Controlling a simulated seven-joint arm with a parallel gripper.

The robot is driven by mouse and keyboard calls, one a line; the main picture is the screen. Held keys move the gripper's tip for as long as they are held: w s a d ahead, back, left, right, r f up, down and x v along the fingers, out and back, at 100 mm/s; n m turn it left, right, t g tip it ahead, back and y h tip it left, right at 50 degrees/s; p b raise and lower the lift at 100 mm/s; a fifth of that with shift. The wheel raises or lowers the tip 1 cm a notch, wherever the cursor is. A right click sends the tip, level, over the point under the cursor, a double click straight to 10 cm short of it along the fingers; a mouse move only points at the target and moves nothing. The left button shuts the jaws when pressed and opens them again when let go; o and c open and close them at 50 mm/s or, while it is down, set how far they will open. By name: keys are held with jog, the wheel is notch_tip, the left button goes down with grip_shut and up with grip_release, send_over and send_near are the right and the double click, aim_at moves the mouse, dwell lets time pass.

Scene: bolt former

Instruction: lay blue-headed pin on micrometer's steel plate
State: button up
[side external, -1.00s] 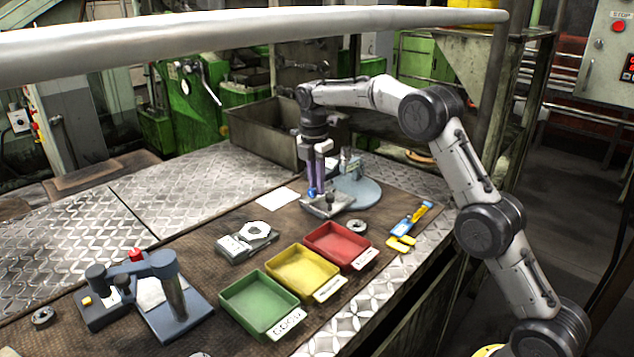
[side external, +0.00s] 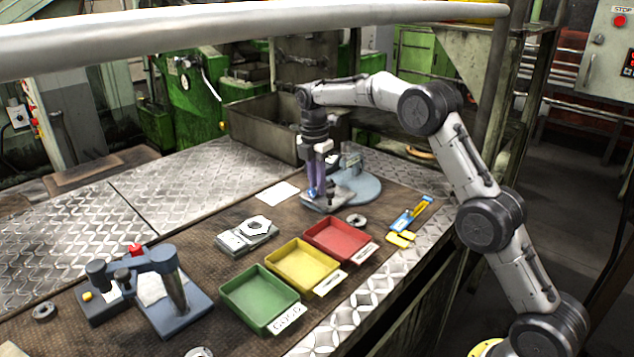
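My gripper (side external: 317,192) points straight down over the micrometer's steel plate (side external: 338,203), with its purple-grey fingers close together. The blue-headed pin shows only as a small blue spot (side external: 312,192) at the fingertips, low over the plate's left part. The rest of the pin is too small or hidden. I cannot tell whether the fingers grip it or whether it touches the plate. The micrometer stand (side external: 362,188) has a round blue-grey base just behind and right of the plate.
Red (side external: 312,242), yellow (side external: 279,278) and green (side external: 235,306) trays stand in front. A grey block with a hexagonal part (side external: 247,235) lies left of them. A steel ring (side external: 356,220) and a blue-yellow tool (side external: 410,218) lie right. A blue-grey press (side external: 185,318) stands front left.

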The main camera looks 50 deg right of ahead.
jog(key=o, duration=0.5)
jog(key=shift+a+r, duration=0.15)
jog(key=shift+r, duration=2.15)
jog(key=shift+a+r, duration=0.15)
jog(key=shift+r, duration=2.15)
jog(key=shift+a+r, duration=0.15)
jog(key=shift+r, duration=2.15)
